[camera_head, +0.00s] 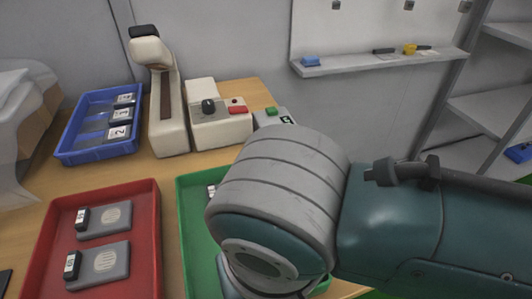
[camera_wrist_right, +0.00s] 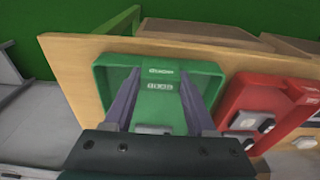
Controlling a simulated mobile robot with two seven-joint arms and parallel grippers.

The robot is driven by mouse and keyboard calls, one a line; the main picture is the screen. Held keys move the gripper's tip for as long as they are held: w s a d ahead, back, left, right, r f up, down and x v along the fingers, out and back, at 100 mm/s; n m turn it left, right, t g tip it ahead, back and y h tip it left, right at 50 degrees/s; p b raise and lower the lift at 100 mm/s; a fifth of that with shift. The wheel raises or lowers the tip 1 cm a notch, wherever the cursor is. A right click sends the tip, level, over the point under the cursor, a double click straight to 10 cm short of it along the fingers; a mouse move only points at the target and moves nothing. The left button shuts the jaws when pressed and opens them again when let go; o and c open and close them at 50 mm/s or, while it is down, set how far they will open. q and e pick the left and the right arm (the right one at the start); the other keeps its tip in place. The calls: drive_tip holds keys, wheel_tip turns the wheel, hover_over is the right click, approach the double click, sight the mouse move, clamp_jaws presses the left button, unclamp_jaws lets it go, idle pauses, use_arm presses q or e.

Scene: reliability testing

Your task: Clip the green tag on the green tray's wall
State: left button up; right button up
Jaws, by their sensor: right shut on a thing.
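The green tray (camera_head: 190,226) is on the wooden table, largely covered by my right arm in the head view. It also shows in the right wrist view (camera_wrist_right: 104,84). In that view my right gripper (camera_wrist_right: 160,90) is shut on the green tag (camera_wrist_right: 160,100), which has pale printed labels and sits between the two fingers. The tag overlaps the tray's wall in the picture; I cannot tell whether it touches or straddles the wall. The head view hides the right fingertips and tag behind the arm. My left gripper is in no view.
A red tray (camera_head: 152,200) with two grey devices stands left of the green tray. Behind are a blue tray (camera_head: 68,140) with several dark items, a cream-coloured tester (camera_head: 168,115) and a control box (camera_head: 222,128) with red and black controls. A wall shelf (camera_head: 345,66) holds small things.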

drive_tip(key=shift+f, duration=0.25)
drive_tip(key=shift+r+p, duration=0.65)
drive_tip(key=shift+p, duration=0.2)
idle(0.6)
drive_tip(key=shift+f+b, duration=0.35)
drive_tip(key=shift+f, duration=0.3)
idle(1.0)
drive_tip(key=shift+r+p, duration=0.25)
drive_tip(key=shift+p, duration=0.05)
drive_tip(key=shift+r+p, duration=0.4)
drive_tip(key=shift+p, duration=0.2)
idle(0.3)
drive_tip(key=shift+f, duration=0.2)
idle(0.8)
drive_tip(key=shift+f+b, duration=0.35)
drive_tip(key=shift+f, duration=0.05)
drive_tip(key=o, duration=1.4)
